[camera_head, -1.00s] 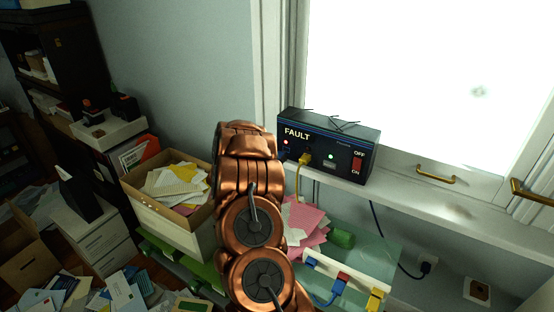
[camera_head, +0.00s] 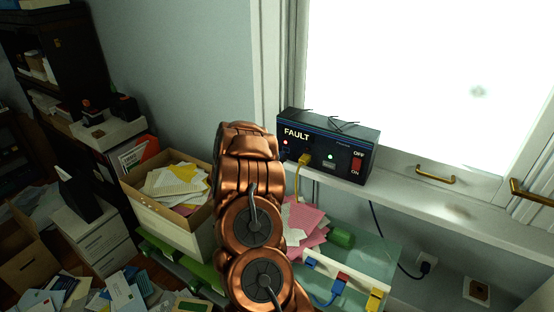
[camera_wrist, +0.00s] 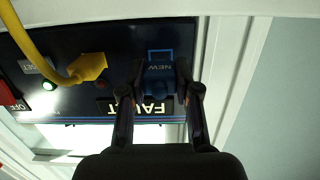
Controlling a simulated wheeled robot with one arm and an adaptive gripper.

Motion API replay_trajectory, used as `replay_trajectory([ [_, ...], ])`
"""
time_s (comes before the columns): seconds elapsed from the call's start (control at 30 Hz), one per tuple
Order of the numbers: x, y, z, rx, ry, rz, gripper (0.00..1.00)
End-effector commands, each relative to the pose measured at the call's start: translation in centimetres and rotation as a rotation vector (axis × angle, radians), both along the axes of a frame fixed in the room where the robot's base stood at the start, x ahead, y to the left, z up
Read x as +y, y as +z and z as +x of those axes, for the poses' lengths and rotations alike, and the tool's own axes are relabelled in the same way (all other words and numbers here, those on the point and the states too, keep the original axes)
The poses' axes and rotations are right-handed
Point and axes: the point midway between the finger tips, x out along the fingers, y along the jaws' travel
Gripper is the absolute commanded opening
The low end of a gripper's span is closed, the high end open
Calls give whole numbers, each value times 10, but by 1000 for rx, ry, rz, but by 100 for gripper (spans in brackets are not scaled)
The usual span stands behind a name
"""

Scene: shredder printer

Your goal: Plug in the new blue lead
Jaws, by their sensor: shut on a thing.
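My gripper (camera_wrist: 158,92) is in the wrist view, its two dark fingers closed on a blue plug (camera_wrist: 158,79). The plug is right at the blue-outlined spot marked NEW on the black box's face, and I cannot tell how far in it sits. The black box (camera_head: 335,140) stands on the window sill, with the word FAULT on its front, and it also shows upside down in the wrist view (camera_wrist: 120,65). In the head view my copper arm hides the gripper. A blue connector (camera_head: 338,286) with a blue cable sits on the white strip below.
A yellow plug (camera_head: 304,159) with its cable is in the box's front, beside my gripper in the wrist view (camera_wrist: 88,67). A red rocker switch (camera_head: 357,164) is at the box's right. A yellow connector (camera_head: 375,299) is on the strip. A carton of papers (camera_head: 165,216) stands left of my arm.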

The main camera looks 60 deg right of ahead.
Motion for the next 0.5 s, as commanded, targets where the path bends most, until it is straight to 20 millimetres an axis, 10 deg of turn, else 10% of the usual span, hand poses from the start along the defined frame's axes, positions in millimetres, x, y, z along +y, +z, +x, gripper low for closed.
replay_trajectory([
  [0.5, -13, 0, 0, 0, -1, 0, 0],
])
